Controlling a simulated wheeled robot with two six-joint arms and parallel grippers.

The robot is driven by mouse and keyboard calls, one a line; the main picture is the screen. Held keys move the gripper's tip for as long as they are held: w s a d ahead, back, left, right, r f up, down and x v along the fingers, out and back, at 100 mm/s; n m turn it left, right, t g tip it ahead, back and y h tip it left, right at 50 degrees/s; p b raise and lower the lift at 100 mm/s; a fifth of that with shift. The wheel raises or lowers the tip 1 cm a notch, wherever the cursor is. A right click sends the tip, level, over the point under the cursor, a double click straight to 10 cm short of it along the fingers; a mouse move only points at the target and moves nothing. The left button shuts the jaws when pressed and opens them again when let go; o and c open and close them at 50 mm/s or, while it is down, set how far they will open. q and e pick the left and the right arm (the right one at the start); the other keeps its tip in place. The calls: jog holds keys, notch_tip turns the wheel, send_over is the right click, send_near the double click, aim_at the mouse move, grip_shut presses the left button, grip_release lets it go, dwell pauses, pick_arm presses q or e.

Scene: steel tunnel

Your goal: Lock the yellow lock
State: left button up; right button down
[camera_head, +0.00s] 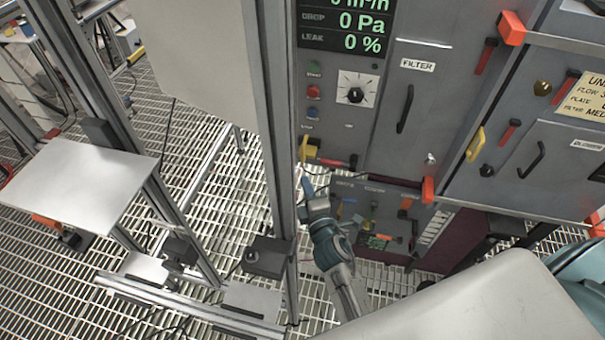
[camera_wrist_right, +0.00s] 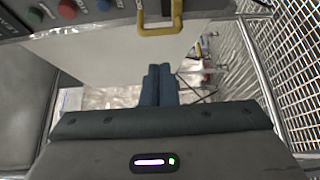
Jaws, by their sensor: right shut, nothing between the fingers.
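A yellow U-shaped piece, seemingly the yellow lock (camera_head: 308,149), sits on the left edge of the grey cabinet, below the column of buttons. It also shows at the top of the right wrist view (camera_wrist_right: 160,30) as a yellow loop on the panel edge. My right gripper (camera_head: 308,187) is just below it in the head view, with its blue fingers pointing up. In the wrist view the fingers (camera_wrist_right: 158,72) are together, empty and apart from the yellow piece. My left gripper does not show.
The cabinet has a dial (camera_head: 356,89), a black filter handle (camera_head: 405,109) and another yellow handle (camera_head: 475,144). A red-tipped bar (camera_head: 338,162) is beside the lock. A metal frame post (camera_head: 272,120) stands close left of my right gripper. The floor is grating.

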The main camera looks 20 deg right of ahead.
jog(key=w, duration=0.9)
jog(key=shift+d, duration=0.3)
jog(key=s+d, duration=0.2)
jog(key=d, duration=0.1)
